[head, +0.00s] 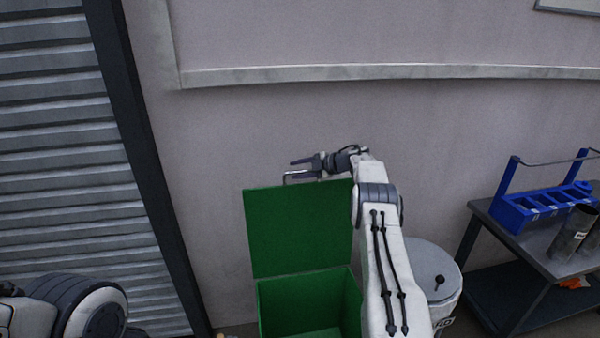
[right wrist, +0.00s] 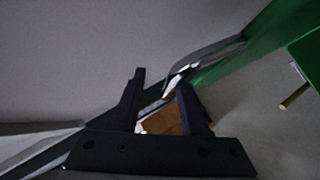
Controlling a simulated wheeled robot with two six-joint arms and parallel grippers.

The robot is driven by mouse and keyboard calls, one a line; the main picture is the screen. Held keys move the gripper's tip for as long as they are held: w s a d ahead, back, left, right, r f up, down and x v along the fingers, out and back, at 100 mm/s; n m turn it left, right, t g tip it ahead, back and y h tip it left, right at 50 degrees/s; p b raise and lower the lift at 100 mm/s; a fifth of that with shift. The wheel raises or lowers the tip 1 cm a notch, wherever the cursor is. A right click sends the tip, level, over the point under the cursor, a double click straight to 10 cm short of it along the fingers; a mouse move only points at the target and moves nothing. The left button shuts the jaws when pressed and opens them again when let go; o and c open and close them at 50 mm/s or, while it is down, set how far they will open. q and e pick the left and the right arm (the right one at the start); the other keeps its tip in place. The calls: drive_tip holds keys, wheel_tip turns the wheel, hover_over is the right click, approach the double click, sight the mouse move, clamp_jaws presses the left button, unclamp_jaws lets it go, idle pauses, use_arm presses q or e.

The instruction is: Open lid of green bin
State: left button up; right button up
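The green bin (head: 308,315) stands in front of the wall, with its inside showing. Its green lid (head: 298,232) is raised and stands upright behind the opening. A metal handle (head: 287,176) sits at the lid's top edge, and it also shows in the right wrist view (right wrist: 205,55). My right gripper (head: 294,163) is beside the handle at the top of the lid. In the right wrist view its two fingers (right wrist: 160,95) are apart with nothing clearly between them. My left gripper is not in view; only part of my left arm shows at the lower left.
A white cylindrical bin (head: 440,285) stands right of the green bin. A dark table (head: 500,235) at the right holds a blue rack (head: 535,210) and grey metal tubes (head: 573,235). A shutter (head: 50,150) is at the left.

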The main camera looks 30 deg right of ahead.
drive_tip(key=shift+s+d+f, duration=0.1)
drive_tip(key=shift+s+d, duration=0.05)
drive_tip(key=shift+s+d+r, duration=0.2)
drive_tip(key=shift+s+d, duration=0.15)
drive_tip(key=shift+s, duration=0.1)
drive_tip(key=b+v, duration=0.2)
drive_tip(key=v, duration=0.7)
drive_tip(key=shift+r, duration=0.15)
